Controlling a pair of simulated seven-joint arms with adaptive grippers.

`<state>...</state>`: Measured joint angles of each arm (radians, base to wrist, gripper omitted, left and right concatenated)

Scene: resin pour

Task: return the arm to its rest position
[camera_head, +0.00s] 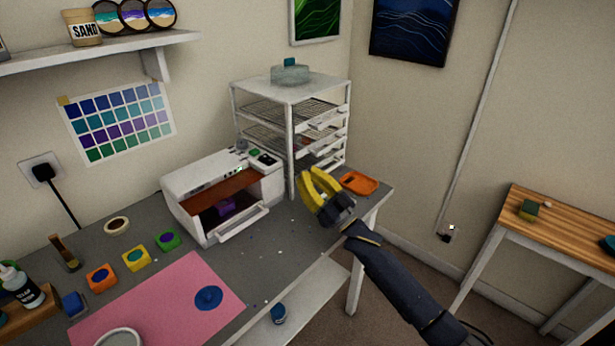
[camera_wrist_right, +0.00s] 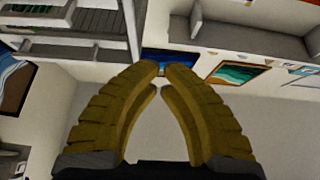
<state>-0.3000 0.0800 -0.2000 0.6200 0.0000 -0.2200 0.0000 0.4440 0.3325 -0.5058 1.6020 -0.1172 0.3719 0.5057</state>
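My right gripper (camera_head: 307,175) has yellow fingers on a dark wrist. It is raised in front of the white drying rack, with its arm coming in from the lower right. In the right wrist view its fingers (camera_wrist_right: 160,70) curve towards each other, with a narrow gap between the tips and nothing held. I take it as partly open. My left gripper is not in view.
A white rack (camera_head: 291,93) and a white machine (camera_head: 185,186) with an open front stand on the grey bench. An orange tray (camera_head: 360,183) lies just right of the gripper. A pink mat (camera_head: 150,295) lies at front left. A wooden side table (camera_head: 560,225) stands at right, beyond open floor.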

